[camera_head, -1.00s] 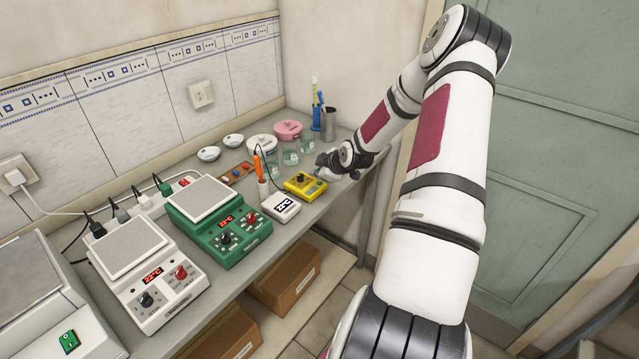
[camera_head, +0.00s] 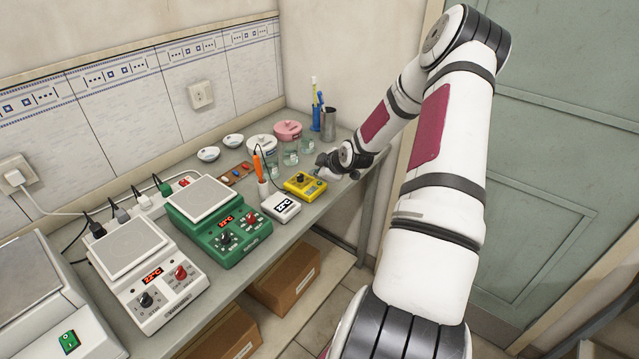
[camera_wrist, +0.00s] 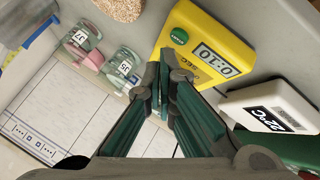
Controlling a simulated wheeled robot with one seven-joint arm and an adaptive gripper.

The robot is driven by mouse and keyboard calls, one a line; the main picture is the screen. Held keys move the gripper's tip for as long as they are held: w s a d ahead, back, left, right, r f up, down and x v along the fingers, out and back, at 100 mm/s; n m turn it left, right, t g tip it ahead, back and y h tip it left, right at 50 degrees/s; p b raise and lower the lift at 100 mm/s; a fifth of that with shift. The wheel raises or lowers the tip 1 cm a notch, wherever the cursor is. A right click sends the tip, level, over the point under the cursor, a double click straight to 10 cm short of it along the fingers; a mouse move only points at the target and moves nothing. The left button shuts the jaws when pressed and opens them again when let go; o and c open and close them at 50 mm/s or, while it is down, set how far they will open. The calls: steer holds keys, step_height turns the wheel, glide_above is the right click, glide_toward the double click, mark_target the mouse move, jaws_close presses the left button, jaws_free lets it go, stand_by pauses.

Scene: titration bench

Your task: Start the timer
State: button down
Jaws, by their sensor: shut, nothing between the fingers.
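The timer is a yellow box (camera_head: 304,186) on the bench, beside the small white temperature display.
The white temperature display (camera_head: 281,207) stands close beside the timer. Glass beakers (camera_head: 290,157), a pink-lidded dish (camera_head: 287,129) and a metal cup (camera_head: 328,124) stand behind. Green (camera_head: 238,252) and white (camera_head: 160,315) hotplates fill the bench to the left.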

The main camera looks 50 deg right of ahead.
mark_target(318, 184)
steer(key=shift+f, duration=0.2)
steer(key=shift+f, duration=0.25)
steer(key=shift+f, duration=0.35)
stand_by(0.6)
steer(key=shift+r, duration=0.15)
steer(key=shift+r+p, duration=0.55)
steer(key=shift+r, duration=0.1)
steer(key=shift+r+p, duration=1.3)
steer(key=shift+r, duration=1.25)
